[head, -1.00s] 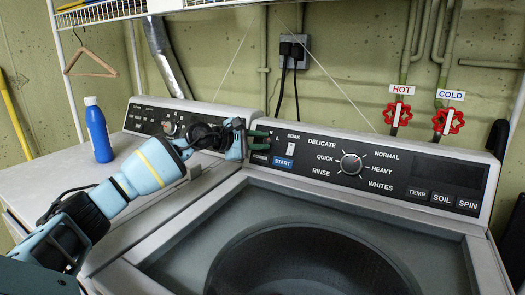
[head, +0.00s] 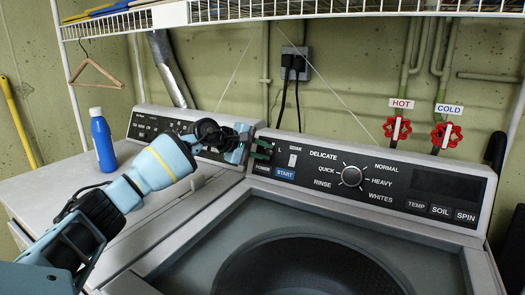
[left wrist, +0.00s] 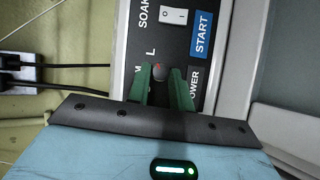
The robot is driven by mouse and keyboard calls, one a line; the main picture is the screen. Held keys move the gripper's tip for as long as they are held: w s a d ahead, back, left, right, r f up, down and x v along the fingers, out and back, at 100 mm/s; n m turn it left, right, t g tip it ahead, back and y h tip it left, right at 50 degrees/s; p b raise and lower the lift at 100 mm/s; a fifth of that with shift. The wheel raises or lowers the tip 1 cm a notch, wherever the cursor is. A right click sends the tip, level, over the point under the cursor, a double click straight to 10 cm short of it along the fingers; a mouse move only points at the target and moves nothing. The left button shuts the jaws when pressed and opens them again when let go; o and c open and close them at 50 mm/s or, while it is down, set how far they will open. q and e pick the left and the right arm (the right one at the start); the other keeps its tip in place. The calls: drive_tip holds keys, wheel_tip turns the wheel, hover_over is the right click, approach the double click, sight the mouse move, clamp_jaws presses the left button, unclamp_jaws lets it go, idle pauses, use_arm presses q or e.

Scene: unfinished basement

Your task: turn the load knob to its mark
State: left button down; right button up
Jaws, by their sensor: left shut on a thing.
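The load knob (left wrist: 159,72) is a small grey knob with a reddish spot, on the washer's black control panel (head: 408,186). In the left wrist view the letters L and M stand beside it; other marks around it are hidden. My left gripper (head: 262,150) reaches the panel's left end, left of the START button (head: 285,173). Its green fingers also show in the left wrist view (left wrist: 161,84), shut on the knob from both sides. In the head view the fingers hide the knob. Which mark the knob points at I cannot tell. My right gripper is not in view.
A large cycle dial (head: 351,176) and a white rocker switch (head: 292,160) sit on the same panel. A blue bottle (head: 102,143) stands on the machine to the left. Red valve wheels (head: 397,129) and a wire shelf (head: 300,10) are behind and above.

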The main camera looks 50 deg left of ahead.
use_arm(q)
drive_tip(key=c, duration=1.3)
unclamp_jaws()
drive_tip(key=shift+o, duration=0.2)
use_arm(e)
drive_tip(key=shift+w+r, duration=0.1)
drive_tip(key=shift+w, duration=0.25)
use_arm(q)
drive_tip(key=b+v, duration=0.2)
drive_tip(key=v, duration=0.5)
drive_tip(key=shift+s+r, duration=0.2)
drive_tip(key=shift+s, duration=0.15)
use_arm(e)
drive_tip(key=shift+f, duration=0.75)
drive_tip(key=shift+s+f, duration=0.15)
